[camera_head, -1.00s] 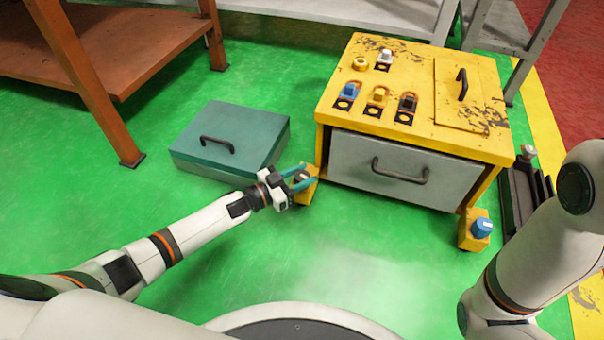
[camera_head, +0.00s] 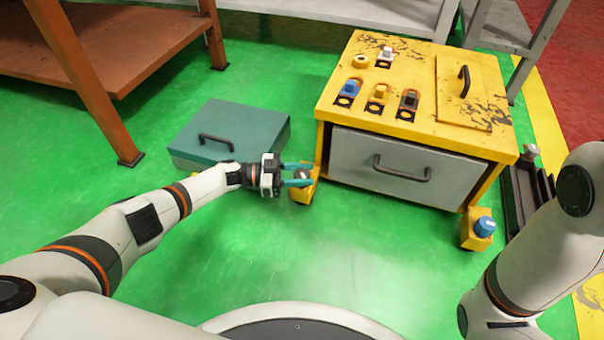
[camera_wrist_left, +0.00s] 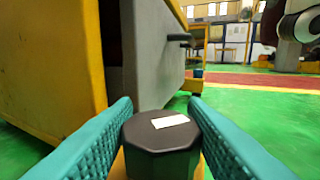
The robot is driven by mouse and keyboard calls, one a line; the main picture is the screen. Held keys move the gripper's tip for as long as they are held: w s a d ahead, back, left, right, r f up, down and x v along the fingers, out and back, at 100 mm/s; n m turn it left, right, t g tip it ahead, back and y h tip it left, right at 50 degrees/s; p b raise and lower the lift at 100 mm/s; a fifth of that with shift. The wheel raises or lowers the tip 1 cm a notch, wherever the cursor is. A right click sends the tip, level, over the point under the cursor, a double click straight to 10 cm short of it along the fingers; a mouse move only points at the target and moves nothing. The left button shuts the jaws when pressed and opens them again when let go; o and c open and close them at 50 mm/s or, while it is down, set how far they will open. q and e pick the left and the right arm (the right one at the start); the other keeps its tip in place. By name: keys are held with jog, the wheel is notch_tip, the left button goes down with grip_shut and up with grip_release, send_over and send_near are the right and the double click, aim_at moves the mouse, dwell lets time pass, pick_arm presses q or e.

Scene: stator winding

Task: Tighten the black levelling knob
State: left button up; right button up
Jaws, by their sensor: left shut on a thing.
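The black levelling knob (camera_wrist_left: 160,138) is many-sided, with a white mark on its flat top. It sits on a yellow foot block (camera_head: 303,194) at the front left corner of the yellow cabinet (camera_head: 334,112). My left gripper (camera_head: 300,176) reaches it from the left. Its teal fingers lie on both sides of the knob and are shut on it, as the left wrist view also shows. My right arm shows at the right edge of the head view, but its gripper is out of view.
A blue knob (camera_head: 484,226) tops another yellow foot at the cabinet's right front. The grey drawer (camera_head: 395,163) with a dark handle is closed. A teal case (camera_head: 240,133) lies behind my left forearm. An orange-brown bench (camera_head: 130,60) stands at the left. Green floor ahead is clear.

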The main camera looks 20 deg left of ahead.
pick_arm(q)
jog(key=shift+d, duration=0.1)
jog(key=o, duration=1)
jog(key=shift+c, duration=0.2)
jog(key=shift+s+a, duration=0.1)
jog(key=shift+a, duration=0.25)
jog(key=p+v, duration=0.2)
jog(key=v, duration=0.9)
jog(key=shift+a, duration=0.15)
jog(key=shift+s, duration=0.1)
